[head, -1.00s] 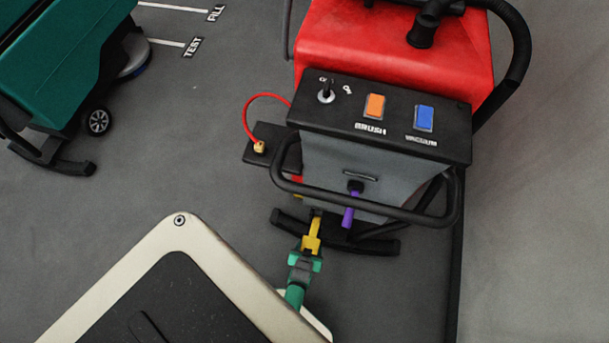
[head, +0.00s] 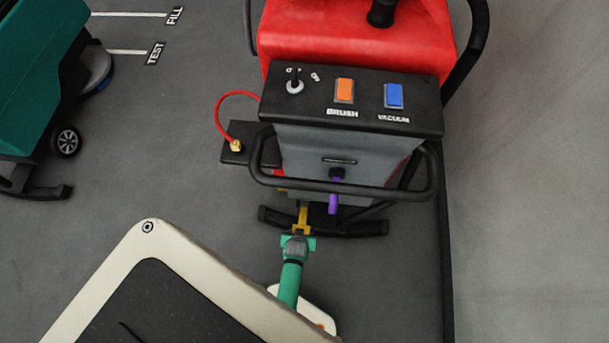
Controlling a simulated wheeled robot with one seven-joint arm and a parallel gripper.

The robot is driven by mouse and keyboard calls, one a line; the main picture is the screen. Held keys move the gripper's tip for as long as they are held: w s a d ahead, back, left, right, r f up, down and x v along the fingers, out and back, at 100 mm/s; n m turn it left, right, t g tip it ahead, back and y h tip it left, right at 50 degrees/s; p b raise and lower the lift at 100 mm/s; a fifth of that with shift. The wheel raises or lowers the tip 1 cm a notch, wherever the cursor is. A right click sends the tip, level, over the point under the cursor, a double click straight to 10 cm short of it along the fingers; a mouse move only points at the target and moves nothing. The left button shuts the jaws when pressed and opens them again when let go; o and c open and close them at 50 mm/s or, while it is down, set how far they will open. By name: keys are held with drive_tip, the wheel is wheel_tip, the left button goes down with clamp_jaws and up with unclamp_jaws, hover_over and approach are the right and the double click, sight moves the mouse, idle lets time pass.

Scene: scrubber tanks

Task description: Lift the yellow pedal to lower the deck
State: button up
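The yellow pedal (head: 302,221) sticks out low at the back of the red scrubber (head: 350,38), below its black handle bar. It is short, with a wider near end. My gripper (head: 298,241) is at the near end of the pedal, seen from above and behind, and appears to meet it. Its green and grey parts hide the pedal's tip. I cannot tell whether the fingers are closed around the pedal or only beside it. The deck is not clearly visible.
A purple lever (head: 334,203) hangs just right of the pedal. The black handle bar (head: 345,188) spans above both. The control panel (head: 350,101) has orange and blue switches. A red hose (head: 222,112) loops at left. A teal machine (head: 35,75) stands far left. Floor is clear between.

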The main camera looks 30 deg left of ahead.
drive_tip(key=shift+w+a+r, duration=0.15)
drive_tip(key=shift+w+r, duration=0.3)
drive_tip(key=shift+w, duration=0.15)
drive_tip(key=o, duration=1.5)
drive_tip(key=shift+s+f, duration=0.2)
drive_tip(key=shift+s, duration=0.1)
drive_tip(key=shift+s+r, duration=0.25)
drive_tip(key=shift+r, duration=0.1)
drive_tip(key=v, duration=1)
drive_tip(key=shift+w+r, duration=0.1)
